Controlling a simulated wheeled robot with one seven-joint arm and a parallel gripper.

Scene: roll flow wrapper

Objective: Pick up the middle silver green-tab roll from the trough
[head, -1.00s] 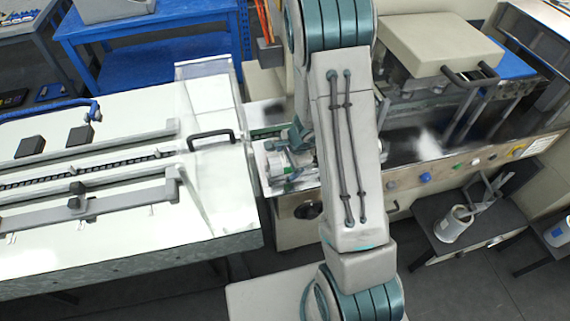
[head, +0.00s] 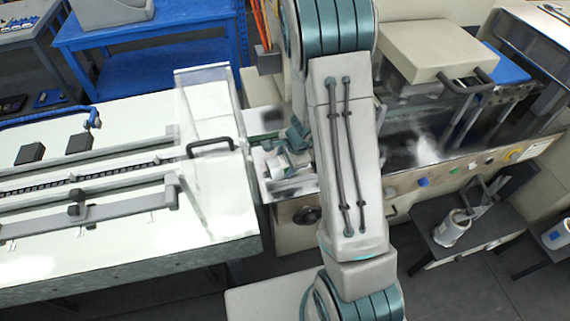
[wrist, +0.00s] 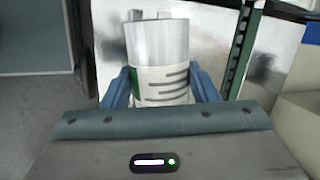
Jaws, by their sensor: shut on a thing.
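In the wrist view a silver roll (wrist: 158,42) with a white printed label and a green patch at its left sits between the two blue fingers of my gripper (wrist: 163,88). The gripper is shut on it. In the head view my gripper (head: 290,148) is beside the machine's metal bed (head: 290,188), mostly hidden by my arm. The trough and any other rolls cannot be made out clearly in the head view.
A conveyor table (head: 120,215) with a clear guard and dark handle (head: 210,146) stands to the left. The machine's control panel with coloured buttons (head: 423,181) lies to the right.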

